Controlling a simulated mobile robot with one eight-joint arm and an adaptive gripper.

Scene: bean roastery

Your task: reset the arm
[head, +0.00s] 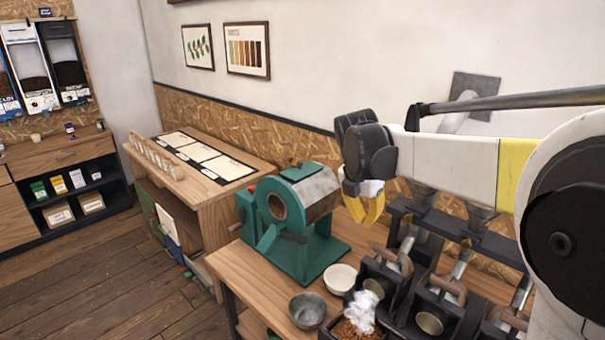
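My gripper (368,208) is at the end of my white arm, right of the centre in the head view. Its yellow fingers point down, above the wooden workbench and to the right of the green roaster. The fingers overlap in this view, so I cannot tell whether they are open or shut. I see nothing held between them. The arm reaches in from the right edge of the picture.
A green drum roaster (305,255) stands on the workbench (258,290). A white bowl (340,278) and a grey bowl (307,309) sit before it. Metal machines with scoops (430,322) crowd the right. A side table (200,185) stands behind; wooden floor (90,275) is clear at left.

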